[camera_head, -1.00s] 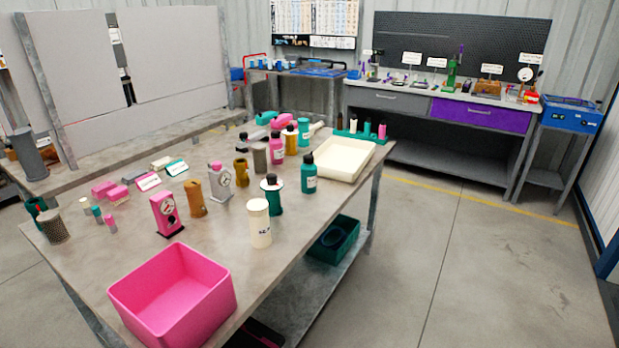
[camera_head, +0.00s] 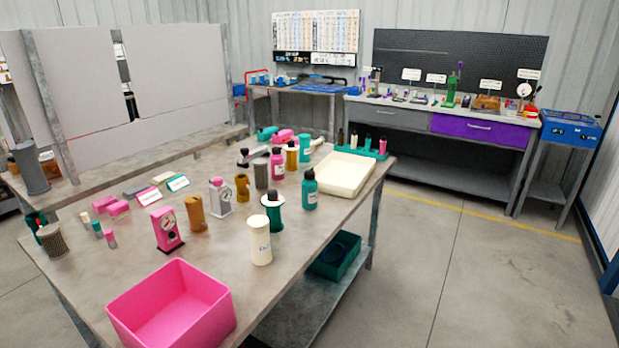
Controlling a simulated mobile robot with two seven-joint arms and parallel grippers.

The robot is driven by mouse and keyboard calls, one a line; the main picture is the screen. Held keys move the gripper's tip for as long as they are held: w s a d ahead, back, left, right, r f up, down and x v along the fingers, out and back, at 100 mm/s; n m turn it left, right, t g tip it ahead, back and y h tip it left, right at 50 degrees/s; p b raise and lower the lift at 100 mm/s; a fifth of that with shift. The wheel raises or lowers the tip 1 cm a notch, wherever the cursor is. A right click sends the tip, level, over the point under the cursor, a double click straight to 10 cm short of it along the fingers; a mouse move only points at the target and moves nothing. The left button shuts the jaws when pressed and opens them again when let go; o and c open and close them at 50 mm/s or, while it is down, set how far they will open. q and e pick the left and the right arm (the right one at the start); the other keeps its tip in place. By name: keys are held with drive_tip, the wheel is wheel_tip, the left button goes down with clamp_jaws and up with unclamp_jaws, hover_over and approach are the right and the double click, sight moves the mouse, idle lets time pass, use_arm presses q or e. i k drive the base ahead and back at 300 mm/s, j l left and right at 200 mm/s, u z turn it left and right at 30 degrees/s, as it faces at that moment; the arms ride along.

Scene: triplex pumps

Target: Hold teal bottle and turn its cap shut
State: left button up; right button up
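A teal bottle (camera_head: 309,193) with a dark cap (camera_head: 309,174) stands upright on the table, right of the middle and in front of the cream tray. Whether the cap is tight cannot be told at this size. A teal cylinder with a pale flange (camera_head: 273,212) and a dark top stands just left of it. A pink bottle (camera_head: 277,165) with a dark cap stands further back. Neither of my grippers is in view.
The grey table (camera_head: 205,265) holds many items. A pink bin (camera_head: 172,312) is at its front, a white cylinder (camera_head: 260,241) near the right edge, a cream tray (camera_head: 345,174) and teal rack (camera_head: 365,150) at the back right. The floor on the right (camera_head: 470,270) is clear.

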sight(311, 174)
drive_tip(key=u, duration=0.3)
drive_tip(key=i+l+u, duration=0.15)
drive_tip(key=l+u, duration=0.15)
drive_tip(key=u, duration=0.15)
drive_tip(key=l+u, duration=0.4)
drive_tip(key=i+l+u, duration=0.1)
drive_tip(key=l+u, duration=0.3)
drive_tip(key=l, duration=0.4)
drive_tip(key=l+u, duration=0.2)
drive_tip(key=l, duration=1.25)
drive_tip(key=k+l, duration=0.15)
drive_tip(key=l, duration=1.05)
drive_tip(key=k+u, duration=0.05)
